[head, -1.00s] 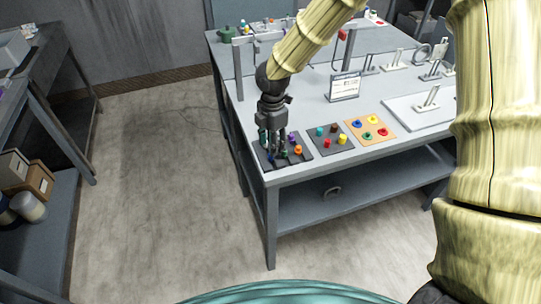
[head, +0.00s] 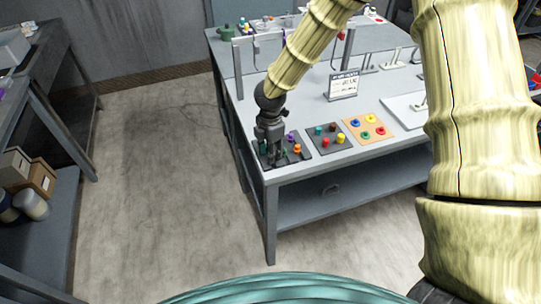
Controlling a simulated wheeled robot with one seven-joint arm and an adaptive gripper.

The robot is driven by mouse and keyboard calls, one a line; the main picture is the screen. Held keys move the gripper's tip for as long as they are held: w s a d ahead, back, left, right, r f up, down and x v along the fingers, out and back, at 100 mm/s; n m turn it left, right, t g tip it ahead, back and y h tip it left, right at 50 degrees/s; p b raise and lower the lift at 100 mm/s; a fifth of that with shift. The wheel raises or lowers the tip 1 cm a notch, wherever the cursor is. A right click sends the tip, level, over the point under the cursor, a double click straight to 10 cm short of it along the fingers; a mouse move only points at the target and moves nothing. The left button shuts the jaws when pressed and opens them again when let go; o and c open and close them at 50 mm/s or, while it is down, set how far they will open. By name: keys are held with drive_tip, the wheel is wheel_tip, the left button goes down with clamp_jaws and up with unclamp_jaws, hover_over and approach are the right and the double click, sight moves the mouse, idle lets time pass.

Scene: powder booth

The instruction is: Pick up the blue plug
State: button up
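My gripper (head: 273,161) points down over the left part of a dark tray (head: 305,158) on the front left corner of the grey table. Its fingers are small and dark here, and I cannot tell whether they are open or hold anything. An orange plug (head: 297,148) and a purple plug (head: 291,136) stand in that tray, right of my gripper. I do not clearly make out a blue plug in the tray; my gripper hides part of it.
A second dark tray (head: 341,149) holds teal, brown, red and yellow plugs. An orange board (head: 385,140) holds coloured rings. Behind stand a sign (head: 343,86) and an upright post (head: 238,70) near the left edge. The floor left of the table is clear.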

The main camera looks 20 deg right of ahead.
drive_tip(key=c, duration=0.5)
drive_tip(key=shift+r, duration=0.1)
